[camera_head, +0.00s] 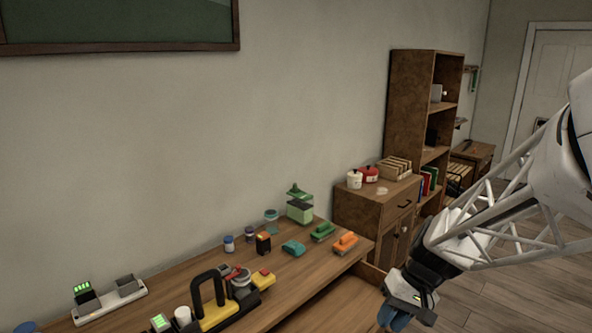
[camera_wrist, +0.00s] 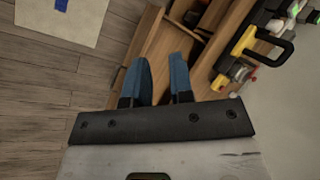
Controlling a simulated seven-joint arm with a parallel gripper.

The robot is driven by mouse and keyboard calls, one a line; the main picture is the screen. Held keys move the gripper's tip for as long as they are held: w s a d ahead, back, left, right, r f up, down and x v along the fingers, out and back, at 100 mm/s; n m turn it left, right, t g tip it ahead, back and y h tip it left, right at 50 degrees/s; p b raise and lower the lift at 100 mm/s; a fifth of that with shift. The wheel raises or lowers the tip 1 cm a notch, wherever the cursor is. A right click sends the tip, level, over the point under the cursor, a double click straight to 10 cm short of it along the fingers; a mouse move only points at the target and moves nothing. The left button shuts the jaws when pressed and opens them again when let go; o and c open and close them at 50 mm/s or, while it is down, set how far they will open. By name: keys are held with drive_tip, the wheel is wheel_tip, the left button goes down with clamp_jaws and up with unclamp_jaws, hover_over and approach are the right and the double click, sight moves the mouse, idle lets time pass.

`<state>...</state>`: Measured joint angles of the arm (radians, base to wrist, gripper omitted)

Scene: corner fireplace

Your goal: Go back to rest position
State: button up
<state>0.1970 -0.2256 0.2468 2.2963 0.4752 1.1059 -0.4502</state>
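My gripper (camera_head: 396,318) is at the lower right in the head view, just right of the long wooden table (camera_head: 312,286), with my white lattice arm reaching in from the right. In the wrist view its two blue fingers (camera_wrist: 160,62) stand apart with a gap between them and hold nothing. Wooden furniture, open-fronted or with an open drawer (camera_wrist: 178,40), shows beyond the fingertips. They look clear of it.
The table bears a yellow-and-black tool (camera_head: 215,314), a charger strip (camera_head: 108,302), a green-lidded container (camera_head: 300,208) and an orange item (camera_head: 345,243). A cabinet (camera_head: 365,211) and bookshelf (camera_head: 408,95) stand behind. Open floor (camera_head: 500,291) lies right.

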drive_tip(key=s+r+t+h, duration=0.2)
drive_tip(key=s+r, duration=0.2)
drive_tip(key=s, duration=0.3)
drive_tip(key=s+a+r+t+h, duration=0.1)
drive_tip(key=s+r+t+h, duration=0.1)
drive_tip(key=s+r, duration=0.3)
drive_tip(key=shift+s+r+h, duration=0.2)
drive_tip(key=shift+s+h, duration=0.5)
drive_tip(key=shift+s, duration=0.55)
